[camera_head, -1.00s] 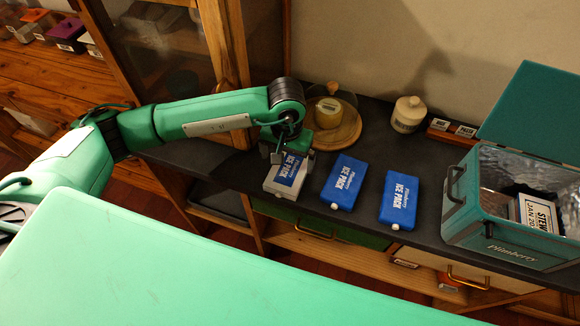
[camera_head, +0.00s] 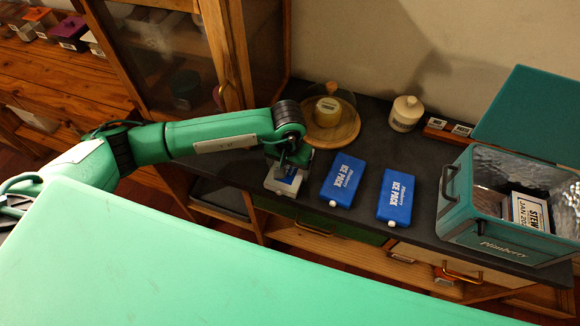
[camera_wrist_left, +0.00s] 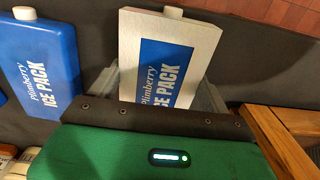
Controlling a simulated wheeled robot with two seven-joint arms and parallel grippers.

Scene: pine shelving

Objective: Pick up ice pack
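A white ice pack with a blue label (camera_head: 283,183) lies on the dark counter, left of two blue ice packs, one in the middle (camera_head: 342,181) and one at the right (camera_head: 397,196). My left gripper (camera_head: 287,170) is down over the white pack and hides its far part. In the left wrist view the white pack (camera_wrist_left: 168,40) lies between two grey fingers set wide apart, one along each side. Whether the fingers touch it I cannot tell. A blue pack (camera_wrist_left: 38,65) shows beside it. My right gripper is not in view.
A teal cooler (camera_head: 480,225) stands open at the right with a labelled box (camera_head: 530,212) inside. A round wooden board (camera_head: 333,130) with a glass cover and a lidded jar (camera_head: 406,113) stand behind the packs. A glass-doored cabinet (camera_head: 245,60) rises behind my left arm.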

